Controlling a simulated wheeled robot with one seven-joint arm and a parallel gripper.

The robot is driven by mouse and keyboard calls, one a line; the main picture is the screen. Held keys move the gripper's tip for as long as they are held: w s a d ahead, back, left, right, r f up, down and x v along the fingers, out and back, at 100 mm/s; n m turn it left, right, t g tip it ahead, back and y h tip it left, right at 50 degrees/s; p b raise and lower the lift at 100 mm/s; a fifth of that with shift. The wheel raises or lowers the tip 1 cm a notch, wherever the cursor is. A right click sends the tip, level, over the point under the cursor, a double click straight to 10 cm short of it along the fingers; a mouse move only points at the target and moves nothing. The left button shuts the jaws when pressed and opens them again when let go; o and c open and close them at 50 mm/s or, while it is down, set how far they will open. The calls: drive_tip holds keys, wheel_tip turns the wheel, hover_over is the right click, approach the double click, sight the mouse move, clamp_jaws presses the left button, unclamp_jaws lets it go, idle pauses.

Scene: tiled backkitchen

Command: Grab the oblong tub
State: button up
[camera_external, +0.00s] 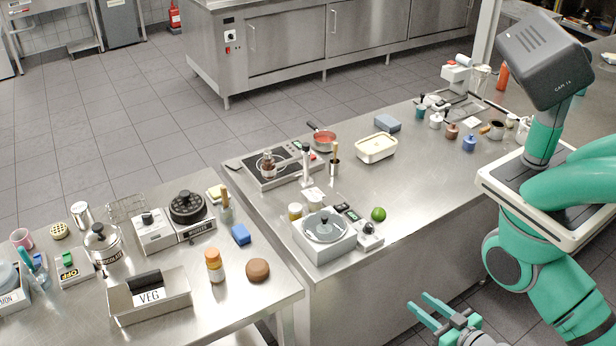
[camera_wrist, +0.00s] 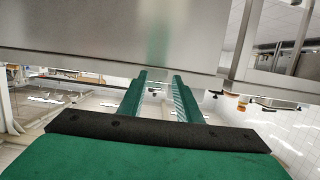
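A cream oblong tub (camera_external: 376,149) with a pale rim sits on the right-hand steel counter, near its far edge, in the external view. My gripper (camera_external: 419,303) is low at the front of that counter, below the worktop and well apart from the tub. Its two green fingers are spread with nothing seen between them. In the wrist view my gripper (camera_wrist: 159,78) also shows parted fingers, pointing past a broad steel surface (camera_wrist: 100,35). The tub cannot be made out in the wrist view.
Near the tub are a blue block (camera_external: 387,123), a red saucepan (camera_external: 323,140) and a hot plate (camera_external: 270,168). A metal VEG bin (camera_external: 150,300) is on the left counter.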

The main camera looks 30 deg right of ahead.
idle(0.4)
drive_tip(key=o, duration=1.6)
drive_tip(key=shift+c, duration=0.2)
